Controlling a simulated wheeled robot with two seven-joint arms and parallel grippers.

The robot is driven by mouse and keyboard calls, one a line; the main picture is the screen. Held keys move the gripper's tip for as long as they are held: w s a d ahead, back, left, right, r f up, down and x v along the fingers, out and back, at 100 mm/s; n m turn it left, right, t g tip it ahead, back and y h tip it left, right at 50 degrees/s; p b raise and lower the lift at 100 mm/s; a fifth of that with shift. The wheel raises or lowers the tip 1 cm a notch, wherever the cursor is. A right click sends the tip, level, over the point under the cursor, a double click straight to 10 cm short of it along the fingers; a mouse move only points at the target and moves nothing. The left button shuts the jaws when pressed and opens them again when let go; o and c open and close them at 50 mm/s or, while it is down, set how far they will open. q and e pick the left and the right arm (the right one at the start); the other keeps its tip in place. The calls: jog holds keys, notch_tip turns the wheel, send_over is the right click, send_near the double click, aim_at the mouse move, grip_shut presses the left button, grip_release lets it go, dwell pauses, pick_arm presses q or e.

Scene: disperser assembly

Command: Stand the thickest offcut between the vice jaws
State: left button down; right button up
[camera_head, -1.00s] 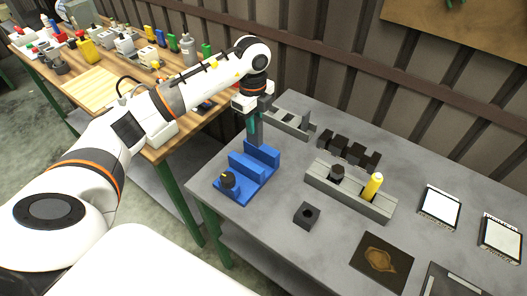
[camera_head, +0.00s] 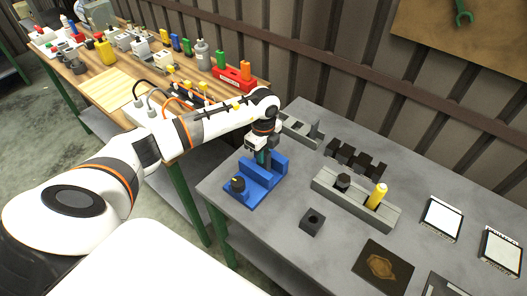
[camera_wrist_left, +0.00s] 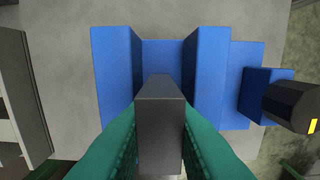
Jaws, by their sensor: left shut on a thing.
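The blue vice (camera_head: 247,194) stands at the left end of the grey table. It also fills the middle of the left wrist view, with its left jaw (camera_wrist_left: 116,75) and right jaw (camera_wrist_left: 208,75) apart. My left gripper (camera_head: 262,159) is down at the vice. Its green fingers (camera_wrist_left: 160,140) are shut on a dark grey offcut (camera_wrist_left: 160,125), which lines up with the gap between the jaws. I cannot tell how deep its lower end sits. The offcut is mostly hidden in the head view. My right gripper is out of view.
A grey slotted rack (camera_head: 297,128) stands behind the vice. Several black blocks (camera_head: 355,160) and a grey holder (camera_head: 350,201) with a yellow cylinder (camera_head: 377,196) lie to the right. A small black block (camera_head: 312,222) is in front. The vice's black knob (camera_head: 238,185) sticks up.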

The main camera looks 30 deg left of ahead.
jog(key=shift+s, duration=0.15)
pick_arm(q)
jog(key=c, duration=1.3)
grip_release()
jog(key=shift+s, duration=0.1)
pick_arm(e)
jog(key=shift+s+f, duration=0.1)
jog(key=shift+s, duration=0.3)
pick_arm(q)
jog(key=shift+r, duration=0.4)
notch_tip(320, 180, up, 10)
jog(key=b, duration=0.3)
jog(key=shift+r+b, duration=0.1)
jog(key=shift+b, duration=0.25)
jog(key=shift+r, duration=0.6)
pick_arm(e)
jog(key=shift+w+a+f, duration=0.1)
jog(key=shift+w+f, duration=0.05)
jog(key=shift+f, duration=1.7)
